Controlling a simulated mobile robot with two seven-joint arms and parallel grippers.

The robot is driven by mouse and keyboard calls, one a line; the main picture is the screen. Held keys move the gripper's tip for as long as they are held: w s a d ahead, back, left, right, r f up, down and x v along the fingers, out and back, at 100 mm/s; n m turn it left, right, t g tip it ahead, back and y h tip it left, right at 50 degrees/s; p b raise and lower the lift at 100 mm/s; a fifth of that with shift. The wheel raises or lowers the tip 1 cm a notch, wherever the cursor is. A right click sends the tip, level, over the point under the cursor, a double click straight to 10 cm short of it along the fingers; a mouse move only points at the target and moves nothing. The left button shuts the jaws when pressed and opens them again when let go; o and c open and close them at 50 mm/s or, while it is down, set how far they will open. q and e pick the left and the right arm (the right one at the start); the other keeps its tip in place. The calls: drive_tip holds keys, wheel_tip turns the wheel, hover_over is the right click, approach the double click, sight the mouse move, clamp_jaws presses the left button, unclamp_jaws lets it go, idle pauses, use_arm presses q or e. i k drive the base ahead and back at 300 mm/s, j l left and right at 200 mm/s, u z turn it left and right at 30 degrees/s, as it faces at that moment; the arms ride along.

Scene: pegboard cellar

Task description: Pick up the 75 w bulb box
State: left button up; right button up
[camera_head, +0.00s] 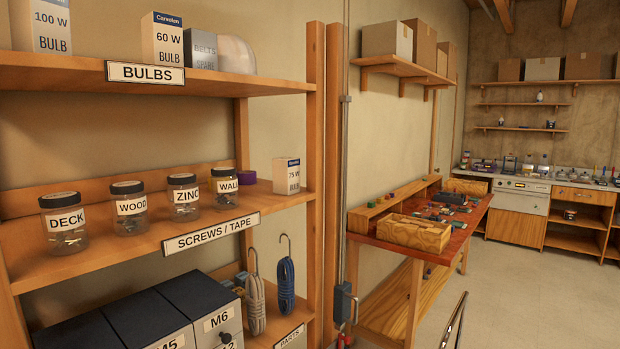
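The 75 W bulb box (287,176), small, white and blue-topped, stands upright at the right end of the middle shelf, whose label reads SCREWS / TAPE (211,233). A 60 W bulb box (163,42) and a 100 W bulb box (49,27) stand on the upper shelf, above the BULBS label (145,73). Neither of my grippers shows in this view.
Several jars stand left of the box, the nearest labelled WALL (224,187). A purple tape roll (246,178) lies between. A wooden upright (314,150) rises just right of the box. Cord hanks (286,284) hang below. A workbench (414,254) stands farther right; the floor (545,305) looks clear.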

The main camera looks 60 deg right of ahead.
sight(285, 170)
drive_tip(key=z, duration=1.7)
